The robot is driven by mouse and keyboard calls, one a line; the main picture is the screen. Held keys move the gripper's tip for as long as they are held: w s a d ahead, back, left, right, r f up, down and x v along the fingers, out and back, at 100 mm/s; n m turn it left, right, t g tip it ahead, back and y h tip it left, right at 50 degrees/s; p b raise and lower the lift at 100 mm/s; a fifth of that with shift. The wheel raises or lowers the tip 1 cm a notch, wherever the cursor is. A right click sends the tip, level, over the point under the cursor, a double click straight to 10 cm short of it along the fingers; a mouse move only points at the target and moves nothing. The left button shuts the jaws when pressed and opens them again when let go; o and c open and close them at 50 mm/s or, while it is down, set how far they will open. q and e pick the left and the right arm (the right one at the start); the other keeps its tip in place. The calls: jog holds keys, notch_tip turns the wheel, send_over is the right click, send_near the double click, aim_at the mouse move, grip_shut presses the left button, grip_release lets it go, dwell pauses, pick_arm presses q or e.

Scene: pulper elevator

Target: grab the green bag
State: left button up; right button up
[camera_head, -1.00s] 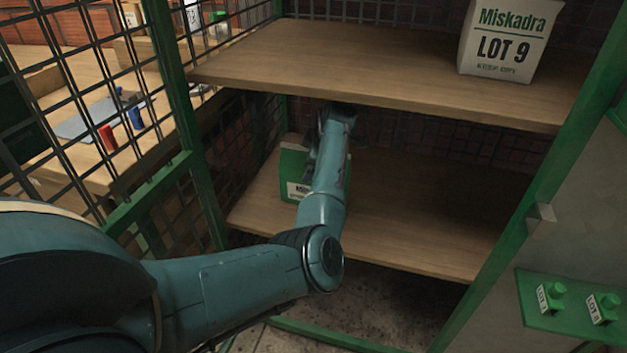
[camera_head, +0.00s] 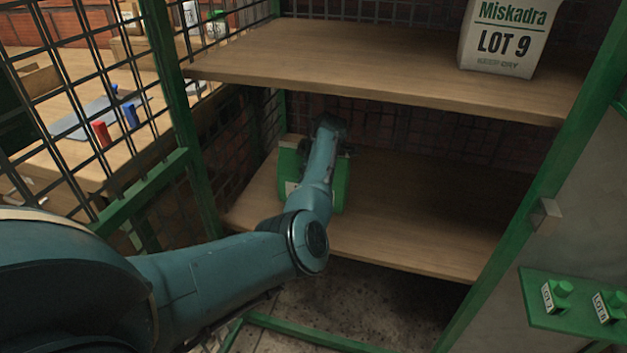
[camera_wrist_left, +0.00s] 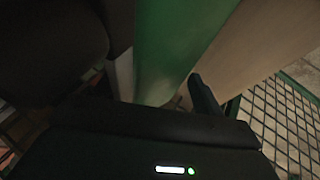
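The green bag (camera_head: 288,163) stands on the left part of the lower wooden shelf (camera_head: 420,215), with a white label low on its front. My left forearm crosses in front of it and hides its middle. My left gripper (camera_wrist_left: 160,85) is at the bag, and its fingers are mostly hidden in the head view. In the left wrist view the green bag (camera_wrist_left: 178,45) fills the space between a dark shape at left and a dark finger at right. The fingers look spread apart; contact with the bag is unclear. My right gripper is not in view.
The upper shelf (camera_head: 370,65) hangs over the lower one and carries a white Miskadra LOT 9 bag (camera_head: 505,40). Green posts and mesh (camera_head: 180,110) bound the left side. A green plate with LOT buttons (camera_head: 575,305) is at right. The lower shelf's right part is clear.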

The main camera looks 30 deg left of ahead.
pick_arm(q)
grip_shut()
dwell(0.6)
jog(key=shift+r+p, duration=0.2)
jog(key=shift+p, duration=0.1)
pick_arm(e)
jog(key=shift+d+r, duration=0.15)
